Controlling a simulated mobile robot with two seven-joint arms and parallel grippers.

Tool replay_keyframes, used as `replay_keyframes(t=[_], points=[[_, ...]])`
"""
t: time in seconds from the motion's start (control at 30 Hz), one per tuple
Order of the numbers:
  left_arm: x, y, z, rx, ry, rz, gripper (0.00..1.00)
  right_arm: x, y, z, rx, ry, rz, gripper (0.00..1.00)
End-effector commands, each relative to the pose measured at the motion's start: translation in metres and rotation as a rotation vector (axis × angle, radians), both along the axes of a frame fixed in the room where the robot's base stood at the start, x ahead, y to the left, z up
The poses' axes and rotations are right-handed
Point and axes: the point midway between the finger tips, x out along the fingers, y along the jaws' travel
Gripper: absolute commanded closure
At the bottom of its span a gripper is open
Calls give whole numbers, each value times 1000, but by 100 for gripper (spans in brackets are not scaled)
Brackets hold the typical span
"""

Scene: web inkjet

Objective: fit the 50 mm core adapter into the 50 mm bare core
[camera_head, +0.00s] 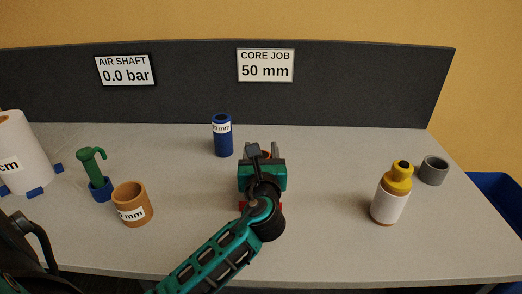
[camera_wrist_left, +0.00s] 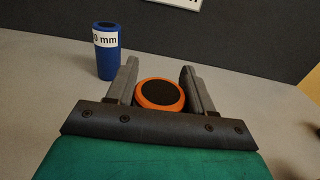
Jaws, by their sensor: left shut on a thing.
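My left gripper (camera_head: 264,150) reaches over the middle of the table and is shut on an orange round piece with a dark top (camera_wrist_left: 160,93). The piece sits between the two fingers in the left wrist view; its label and lower part are hidden, so I cannot read its size. A brown hollow core (camera_head: 132,206) stands upright at the left, its label ending in "mm" with the number unclear. A blue cylinder (camera_head: 222,138) with a partly readable "0 mm" label stands behind and left of the gripper; it also shows in the left wrist view (camera_wrist_left: 107,55). My right gripper is not in view.
A green hooked tool in a blue holder (camera_head: 100,187) and a white roll (camera_head: 22,150) are at the left. A white bottle with a yellow top (camera_head: 389,203) and a grey ring (camera_head: 433,171) are at the right. A dark panel (camera_head: 350,90) closes the back. The sign reads "CORE JOB 50 mm" (camera_head: 265,66).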

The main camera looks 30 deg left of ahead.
Motion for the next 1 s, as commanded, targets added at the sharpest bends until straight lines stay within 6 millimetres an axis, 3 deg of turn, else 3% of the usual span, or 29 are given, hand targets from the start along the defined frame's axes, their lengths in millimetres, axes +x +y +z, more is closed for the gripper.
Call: replay_keyframes(t=[0.3, 0.33, 0.6, 1.0], points=[[0, 0, -8, 1, -1, 0, 100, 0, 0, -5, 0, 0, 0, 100], [0, 0, -7, 0, -2, 0, 46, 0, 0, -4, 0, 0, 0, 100], [0, 0, -7, 1, -1, 0, 21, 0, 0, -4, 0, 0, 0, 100], [-8, -6, -8, 0, 0, -2, 19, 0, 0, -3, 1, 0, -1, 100]])
